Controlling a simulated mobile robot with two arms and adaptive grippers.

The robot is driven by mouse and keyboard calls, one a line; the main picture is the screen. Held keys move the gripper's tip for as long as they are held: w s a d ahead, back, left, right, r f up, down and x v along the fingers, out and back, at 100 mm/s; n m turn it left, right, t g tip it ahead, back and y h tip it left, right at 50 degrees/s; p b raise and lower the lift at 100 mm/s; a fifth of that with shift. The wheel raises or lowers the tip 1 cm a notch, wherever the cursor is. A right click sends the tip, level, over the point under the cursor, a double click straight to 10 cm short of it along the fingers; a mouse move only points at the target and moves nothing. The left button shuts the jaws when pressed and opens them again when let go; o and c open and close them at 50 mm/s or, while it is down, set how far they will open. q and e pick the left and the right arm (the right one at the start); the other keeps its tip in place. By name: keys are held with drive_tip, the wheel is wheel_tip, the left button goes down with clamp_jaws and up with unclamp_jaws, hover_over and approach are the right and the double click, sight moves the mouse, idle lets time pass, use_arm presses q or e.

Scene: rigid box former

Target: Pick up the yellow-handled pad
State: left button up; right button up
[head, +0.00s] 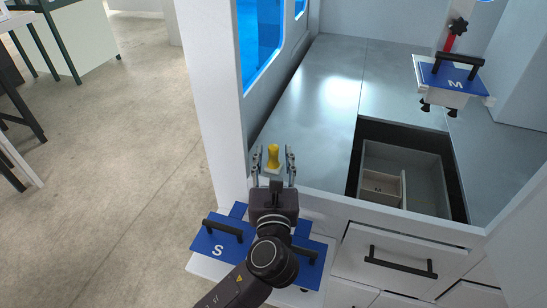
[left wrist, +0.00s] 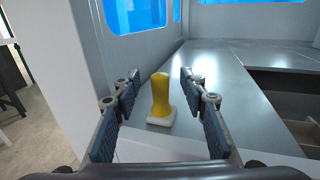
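The yellow-handled pad stands upright on the grey metal worktop (head: 310,125), near its front left corner. Its yellow handle (head: 273,153) rises from a whitish base (left wrist: 161,119). My left gripper (head: 272,158) is open, with one finger on each side of the pad in the head view. In the left wrist view, the pad shows between and beyond the two open fingers (left wrist: 160,100), and I see no contact. My right gripper is not in view.
A rectangular opening with a compartmented box (head: 400,170) lies right of the pad. A blue plate marked M (head: 455,77) with a black handle is at the back right. A blue plate marked S (head: 217,243) is below the worktop's front edge. A white post (head: 205,90) stands close on the left.

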sight(274, 150)
use_arm(q)
drive_tip(key=w, duration=0.2)
drive_tip(key=shift+w, duration=0.65)
drive_tip(key=c, duration=0.6)
clamp_jaws()
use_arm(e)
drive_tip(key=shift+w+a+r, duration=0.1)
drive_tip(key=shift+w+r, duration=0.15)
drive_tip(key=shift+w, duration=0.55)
